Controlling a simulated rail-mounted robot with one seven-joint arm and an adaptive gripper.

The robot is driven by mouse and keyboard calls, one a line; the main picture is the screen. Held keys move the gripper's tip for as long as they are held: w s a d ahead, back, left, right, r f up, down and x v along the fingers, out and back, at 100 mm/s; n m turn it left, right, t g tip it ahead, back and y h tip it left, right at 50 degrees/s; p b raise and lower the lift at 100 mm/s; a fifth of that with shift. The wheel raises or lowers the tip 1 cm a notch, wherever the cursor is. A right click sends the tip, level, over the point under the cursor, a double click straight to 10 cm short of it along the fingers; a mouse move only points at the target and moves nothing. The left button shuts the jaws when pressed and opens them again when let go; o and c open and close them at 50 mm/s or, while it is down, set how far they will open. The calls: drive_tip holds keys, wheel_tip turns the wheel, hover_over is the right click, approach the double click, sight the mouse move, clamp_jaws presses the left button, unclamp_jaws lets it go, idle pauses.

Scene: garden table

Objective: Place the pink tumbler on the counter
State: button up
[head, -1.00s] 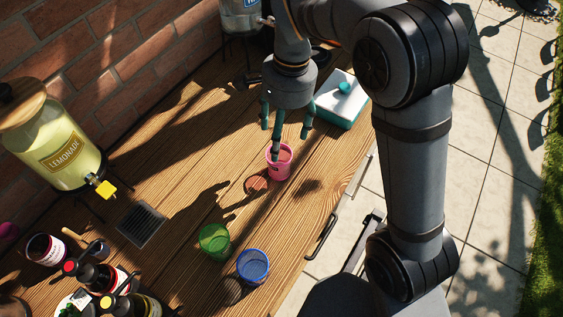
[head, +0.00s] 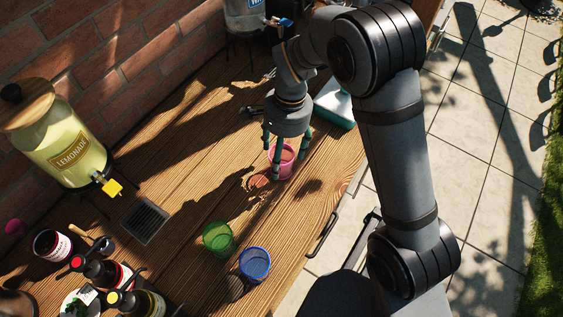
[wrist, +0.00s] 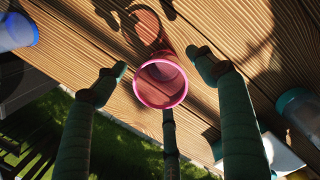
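The pink tumbler (head: 281,166) stands upright on the wooden counter (head: 190,200), near its front edge. It also shows in the wrist view (wrist: 161,84), open mouth toward the camera. My gripper (head: 286,158) is above and around the tumbler, pointing down. In the wrist view its green fingers (wrist: 162,85) are spread apart on either side of the tumbler, with a third finger below it, and gaps show between the side fingers and the cup. The gripper is open and holds nothing.
A green tumbler (head: 218,239) and a blue tumbler (head: 254,264) stand nearer the camera. A lemonade dispenser (head: 62,145) and a drip tray (head: 143,222) are at the left. A white and teal box (head: 336,104) lies just beyond my gripper. Bottles (head: 105,275) crowd the lower left.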

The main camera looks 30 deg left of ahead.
drive_tip(key=shift+c, duration=1.1)
drive_tip(key=c, duration=1)
drive_tip(key=shift+r, duration=0.1)
drive_tip(key=shift+c, duration=0.2)
